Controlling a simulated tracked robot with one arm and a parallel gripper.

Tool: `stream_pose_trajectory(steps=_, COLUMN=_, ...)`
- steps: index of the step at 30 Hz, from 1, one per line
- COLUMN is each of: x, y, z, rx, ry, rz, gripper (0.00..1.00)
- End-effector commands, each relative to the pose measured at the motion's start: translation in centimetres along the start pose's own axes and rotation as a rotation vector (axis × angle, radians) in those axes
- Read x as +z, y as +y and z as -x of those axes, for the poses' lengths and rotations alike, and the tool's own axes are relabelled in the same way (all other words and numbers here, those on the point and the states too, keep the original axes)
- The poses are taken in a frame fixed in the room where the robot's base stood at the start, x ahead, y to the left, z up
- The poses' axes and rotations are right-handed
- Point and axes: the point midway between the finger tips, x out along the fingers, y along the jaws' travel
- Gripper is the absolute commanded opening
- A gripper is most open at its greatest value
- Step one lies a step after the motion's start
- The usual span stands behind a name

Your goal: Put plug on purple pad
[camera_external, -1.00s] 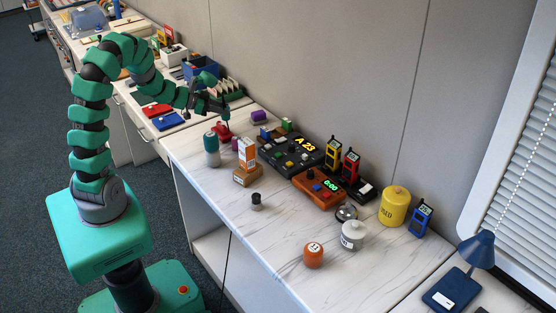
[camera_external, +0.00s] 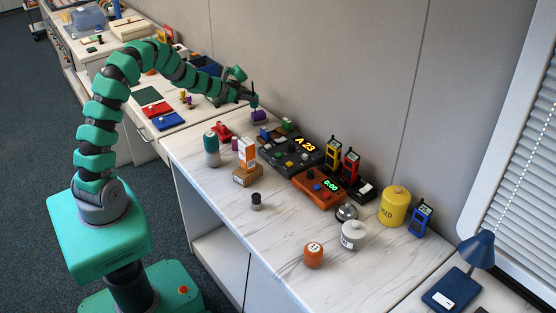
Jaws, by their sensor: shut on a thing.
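My gripper (camera_external: 254,94) is at the back left of the near counter, pointing down. A small dark bluish thing (camera_external: 254,102) shows at its fingertips, and the gripper is shut on it. Whether this is the plug is too small to tell. Right below it is a purple object (camera_external: 259,117) on the counter; I cannot tell whether the two touch. No flat purple pad can be made out for sure. On the counter to the left lie a green pad (camera_external: 146,96), a red pad (camera_external: 157,109) and a blue pad (camera_external: 169,121).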

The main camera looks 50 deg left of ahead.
Motion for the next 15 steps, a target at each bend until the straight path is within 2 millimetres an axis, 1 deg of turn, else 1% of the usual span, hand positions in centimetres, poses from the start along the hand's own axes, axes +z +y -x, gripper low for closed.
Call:
stream_pose_trajectory(steps=1, x=-0.2, y=-0.5, z=-0.7, rx=0.0, ry=0.002, rz=-0.004, gripper=0.12)
stream_pose_trajectory(steps=3, x=-0.3, y=-0.8, z=-1.2, rx=0.001, ry=0.001, rz=-0.002, gripper=0.12)
stream_pose_trajectory(steps=9, x=-0.6, y=-1.4, z=-2.1, rx=0.001, ry=0.002, rz=0.0, gripper=0.12)
stream_pose_trajectory(steps=11, x=-0.2, y=-1.4, z=-2.2, rx=0.001, ry=0.001, rz=0.001, gripper=0.12)
stream_pose_trajectory(steps=15, x=1.5, y=-1.4, z=-2.9, rx=0.002, ry=0.0, rz=0.002, gripper=0.12)
